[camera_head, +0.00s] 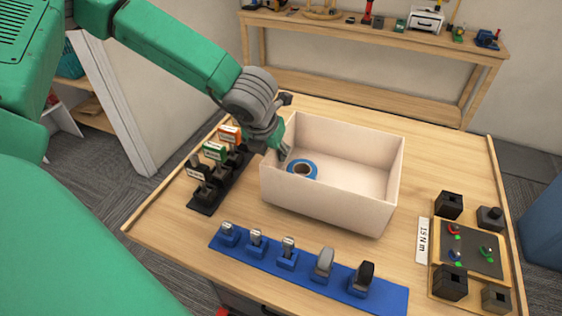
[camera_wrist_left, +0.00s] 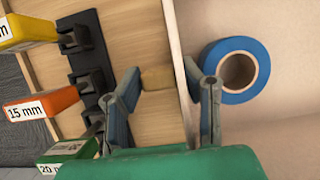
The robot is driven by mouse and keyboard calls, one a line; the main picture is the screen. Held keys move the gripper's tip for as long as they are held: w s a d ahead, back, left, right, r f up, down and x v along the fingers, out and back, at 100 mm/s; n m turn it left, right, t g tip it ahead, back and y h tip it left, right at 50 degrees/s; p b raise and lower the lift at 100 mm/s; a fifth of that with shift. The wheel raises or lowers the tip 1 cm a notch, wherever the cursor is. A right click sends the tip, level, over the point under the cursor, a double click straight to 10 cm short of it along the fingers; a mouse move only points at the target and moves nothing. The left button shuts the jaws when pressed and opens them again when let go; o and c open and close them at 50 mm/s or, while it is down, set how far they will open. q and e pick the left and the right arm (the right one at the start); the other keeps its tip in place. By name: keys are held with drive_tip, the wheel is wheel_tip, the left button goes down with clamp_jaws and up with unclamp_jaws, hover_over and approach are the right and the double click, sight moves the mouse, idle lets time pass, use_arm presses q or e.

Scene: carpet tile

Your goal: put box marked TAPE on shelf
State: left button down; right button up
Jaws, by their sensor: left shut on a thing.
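An open pale box (camera_head: 335,203) stands on the wooden table, with a blue tape roll (camera_head: 301,169) lying inside at its left end. No TAPE lettering is visible on the sides I see. My left gripper (camera_head: 281,150) is at the box's left wall, shut on it. In the left wrist view, my left gripper's fingers (camera_wrist_left: 163,90) come down around the box wall (camera_wrist_left: 180,60), with the blue tape roll (camera_wrist_left: 236,70) just right of them. A wooden shelf unit (camera_head: 92,112) shows partly at the far left behind a white panel. My right gripper is out of view.
A black rack (camera_head: 207,197) of tools with orange and green size labels stands close left of the box. A blue tool holder (camera_head: 310,270) lies in front. A board with buttons (camera_head: 470,248) and black blocks is at right. A wooden bench (camera_head: 370,34) with small items stands behind.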

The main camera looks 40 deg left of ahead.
use_arm(q)
wheel_tip(320, 180, up, 7)
drive_tip(key=shift+f, duration=0.1)
idle(0.3)
wheel_tip(320, 180, down, 10)
drive_tip(key=shift+f, duration=0.15)
drive_tip(key=v, duration=0.6)
drive_tip(key=shift+d+r, duration=0.25)
drive_tip(key=shift+r, duration=0.1)
idle(0.3)
